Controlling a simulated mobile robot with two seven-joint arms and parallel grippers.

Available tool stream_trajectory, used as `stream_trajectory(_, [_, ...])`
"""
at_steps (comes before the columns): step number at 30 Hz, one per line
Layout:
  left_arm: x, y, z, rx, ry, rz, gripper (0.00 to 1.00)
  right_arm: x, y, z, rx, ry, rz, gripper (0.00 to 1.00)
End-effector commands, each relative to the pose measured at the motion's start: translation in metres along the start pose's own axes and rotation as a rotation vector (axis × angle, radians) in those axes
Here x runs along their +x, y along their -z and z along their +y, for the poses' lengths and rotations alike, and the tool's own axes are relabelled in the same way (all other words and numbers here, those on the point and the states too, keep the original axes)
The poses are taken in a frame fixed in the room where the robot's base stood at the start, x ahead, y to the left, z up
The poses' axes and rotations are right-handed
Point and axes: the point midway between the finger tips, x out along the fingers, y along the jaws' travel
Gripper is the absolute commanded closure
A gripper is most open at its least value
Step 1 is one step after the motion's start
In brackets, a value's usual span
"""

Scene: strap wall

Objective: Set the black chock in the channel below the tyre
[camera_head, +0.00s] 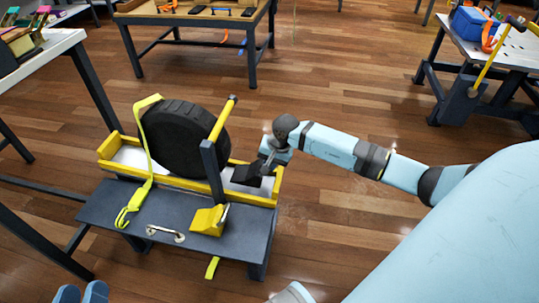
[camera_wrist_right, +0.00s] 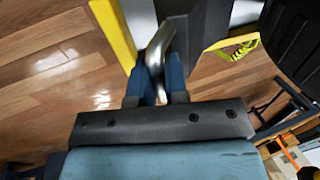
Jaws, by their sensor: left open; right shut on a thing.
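The black tyre (camera_head: 178,140) stands upright in the yellow-walled channel (camera_head: 110,150) on a dark bench, with a yellow strap (camera_head: 146,150) over its left side. The black chock (camera_head: 246,174) is at the channel's right end, to the right of the tyre. Whether it touches the channel floor cannot be told. My right gripper (camera_head: 267,160) is at the chock. In the right wrist view its blue fingers (camera_wrist_right: 157,92) are shut on a bent metal handle (camera_wrist_right: 156,48). My left gripper (camera_head: 82,293) is open and empty at the bottom left, its two blue fingertips apart.
Tables stand behind and at the left.

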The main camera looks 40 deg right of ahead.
Motion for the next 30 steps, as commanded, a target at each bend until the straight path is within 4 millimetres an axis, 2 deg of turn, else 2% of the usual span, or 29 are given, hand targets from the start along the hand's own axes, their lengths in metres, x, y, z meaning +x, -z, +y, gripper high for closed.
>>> stream_trajectory(12, [0.0,-0.032,-0.005,0.009,-0.006,-0.087,0.57,0.031,0.0,-0.019,0.001,0.004,0.0,1.0])
stream_trajectory(19, [0.005,-0.027,-0.01,0.064,-0.012,-0.056,0.57,0.045,0.0,-0.027,0.0,0.003,0.0,1.0])
stream_trajectory(30, [0.006,-0.021,-0.015,0.128,-0.016,-0.021,0.57,0.051,0.001,-0.037,0.0,0.003,0.001,1.0])
